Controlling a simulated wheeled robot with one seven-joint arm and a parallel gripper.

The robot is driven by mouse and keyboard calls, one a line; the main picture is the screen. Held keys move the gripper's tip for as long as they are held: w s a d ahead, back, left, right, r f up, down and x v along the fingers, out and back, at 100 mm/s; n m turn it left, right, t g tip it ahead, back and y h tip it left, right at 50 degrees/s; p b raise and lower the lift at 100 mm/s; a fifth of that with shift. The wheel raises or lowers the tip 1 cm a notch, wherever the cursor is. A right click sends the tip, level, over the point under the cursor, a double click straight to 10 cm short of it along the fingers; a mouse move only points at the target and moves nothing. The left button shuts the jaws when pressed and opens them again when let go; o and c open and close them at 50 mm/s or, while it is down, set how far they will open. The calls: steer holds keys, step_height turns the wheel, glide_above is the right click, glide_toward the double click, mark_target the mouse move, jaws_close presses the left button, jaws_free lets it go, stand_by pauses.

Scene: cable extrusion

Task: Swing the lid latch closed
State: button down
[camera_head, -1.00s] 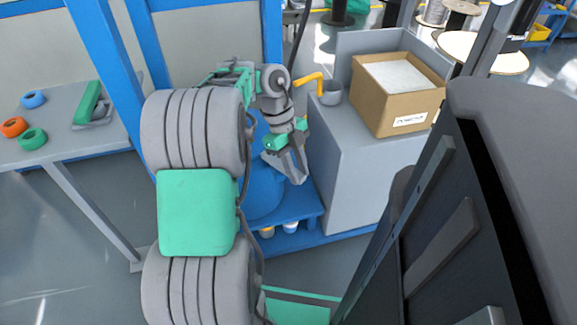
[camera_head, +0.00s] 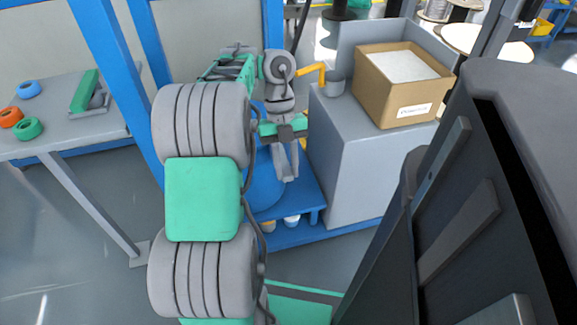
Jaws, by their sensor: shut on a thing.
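A blue round drum (camera_head: 266,190) stands on a blue base in the middle of the view, partly covered by my arm. My gripper (camera_head: 287,174) points down at the drum's right side, its grey fingers close together. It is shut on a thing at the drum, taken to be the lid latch. The latch itself is too small and too hidden behind the fingers and arm to make out.
A grey cabinet (camera_head: 362,165) stands close to the right of my gripper, with an open cardboard box (camera_head: 392,103) and a grey cup (camera_head: 335,85) on top. A blue post (camera_head: 118,85) rises at the left. A grey table (camera_head: 55,130) holds coloured rings.

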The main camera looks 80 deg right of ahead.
mark_target(283, 162)
steer(key=shift+w, duration=0.1)
steer(key=c, duration=1.2)
jaws_free()
steer(key=shift+o, duration=0.2)
steer(key=p+v, duration=0.7)
steer(key=shift+a+r+p, duration=0.1)
steer(key=shift+r+p, duration=0.1)
steer(key=shift+p, duration=0.1)
steer(key=shift+d+r+p, duration=0.2)
steer(key=shift+r+p, duration=0.05)
steer(key=shift+p, duration=0.05)
steer(key=shift+f, duration=0.1)
